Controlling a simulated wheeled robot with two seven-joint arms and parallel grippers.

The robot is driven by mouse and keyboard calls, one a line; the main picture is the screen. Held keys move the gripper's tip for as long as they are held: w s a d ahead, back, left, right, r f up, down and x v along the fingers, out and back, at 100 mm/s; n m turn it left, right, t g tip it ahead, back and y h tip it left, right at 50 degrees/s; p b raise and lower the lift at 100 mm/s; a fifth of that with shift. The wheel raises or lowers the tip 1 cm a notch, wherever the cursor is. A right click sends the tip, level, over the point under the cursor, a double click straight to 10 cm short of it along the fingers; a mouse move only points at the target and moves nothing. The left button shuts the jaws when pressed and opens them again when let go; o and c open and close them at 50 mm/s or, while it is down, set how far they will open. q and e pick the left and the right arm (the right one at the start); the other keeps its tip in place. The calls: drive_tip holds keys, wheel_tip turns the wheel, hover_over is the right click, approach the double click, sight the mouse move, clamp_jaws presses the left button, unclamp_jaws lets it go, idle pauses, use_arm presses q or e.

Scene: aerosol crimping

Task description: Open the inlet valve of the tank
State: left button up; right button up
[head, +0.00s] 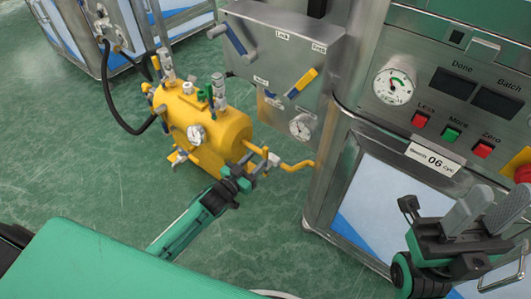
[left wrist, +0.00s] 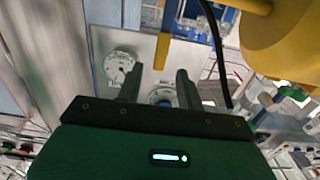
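The yellow tank (head: 222,132) lies on its side on the floor, with a round gauge (head: 196,134) on its front. Small valves with green (head: 209,93) and blue handles stand on top. A yellow pipe (head: 292,166) runs from its right end to the steel machine. My left gripper (head: 249,172) is beside that end, close to the pipe; I cannot tell whether it touches. In the left wrist view its two dark fingers (left wrist: 158,88) are apart, with a round blue-and-grey part visible between them. Which valve is the inlet is not clear. My right gripper (head: 484,212) is open and empty before the machine.
A steel panel (head: 285,55) behind the tank carries a blue lever (head: 233,40), a yellow-and-blue lever (head: 302,83) and a gauge (head: 300,126). The control face (head: 445,105) has red and green buttons. A black hose (head: 112,100) curves left of the tank. Green floor is clear at left.

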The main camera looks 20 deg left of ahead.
sight(264, 152)
use_arm(q)
drive_tip(key=shift+b+x, duration=0.8)
drive_tip(key=shift+x, duration=2.3)
clamp_jaws()
